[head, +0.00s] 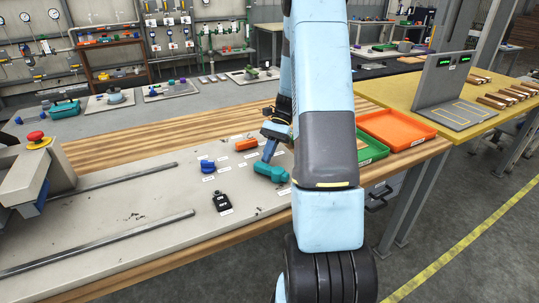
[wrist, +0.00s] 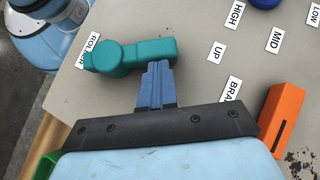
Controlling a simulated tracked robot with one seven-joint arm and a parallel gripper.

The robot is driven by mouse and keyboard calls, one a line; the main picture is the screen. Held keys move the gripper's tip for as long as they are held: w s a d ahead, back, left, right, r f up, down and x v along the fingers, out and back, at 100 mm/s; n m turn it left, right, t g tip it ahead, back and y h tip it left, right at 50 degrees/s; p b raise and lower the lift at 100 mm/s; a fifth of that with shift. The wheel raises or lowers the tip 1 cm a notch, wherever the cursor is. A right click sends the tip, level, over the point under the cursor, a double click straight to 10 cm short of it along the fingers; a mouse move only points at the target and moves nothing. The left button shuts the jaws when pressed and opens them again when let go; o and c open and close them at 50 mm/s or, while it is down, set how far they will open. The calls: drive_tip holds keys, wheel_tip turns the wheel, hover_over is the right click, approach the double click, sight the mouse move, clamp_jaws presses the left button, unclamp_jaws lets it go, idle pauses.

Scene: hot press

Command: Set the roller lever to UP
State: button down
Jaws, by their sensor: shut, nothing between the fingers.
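The teal roller lever (wrist: 150,50) has a round hub (wrist: 108,59) beside the ROLLER label (wrist: 90,50). Its handle reaches right in the wrist view, its end a little short of the UP label (wrist: 216,52). In the head view the lever (head: 270,173) lies on the grey panel, just left of my arm. My gripper (wrist: 157,66) is shut and empty, its blue fingertips at the handle's lower side in the wrist view. I cannot tell whether they touch. In the head view my gripper (head: 268,156) is just behind the lever.
A blue knob (head: 207,165) and a black part (head: 222,202) sit left of the roller lever. Green (head: 372,151) and orange (head: 398,128) trays are to the right.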

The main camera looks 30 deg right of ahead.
drive_tip(key=shift+a, duration=0.1)
drive_tip(key=w+d, duration=0.1)
drive_tip(key=d, duration=0.1)
drive_tip(key=w+d, duration=0.1)
drive_tip(key=shift+w+d+f, duration=0.1)
drive_tip(key=shift+d, duration=0.25)
drive_tip(key=v, duration=1)
wheel_tip(320, 180, up, 14)
drive_tip(key=n+t+h, duration=0.3)
drive_tip(key=n+h, duration=0.2)
drive_tip(key=h, duration=0.1)
hover_over(261, 167)
drive_tip(key=s+a+r+n+t+h, duration=0.1)
drive_tip(key=s+a+r+n+t, duration=0.1)
drive_tip(key=s, duration=0.6)
drive_tip(key=s+a+r+n+t+h, duration=0.1)
drive_tip(key=s+a+r+n+t, duration=0.1)
drive_tip(key=s+a+n+t, duration=0.3)
drive_tip(key=s+a, duration=0.2)
drive_tip(key=s, duration=0.1)
drive_tip(key=shift+s+a, duration=0.15)
drive_tip(key=shift+s, duration=0.1)
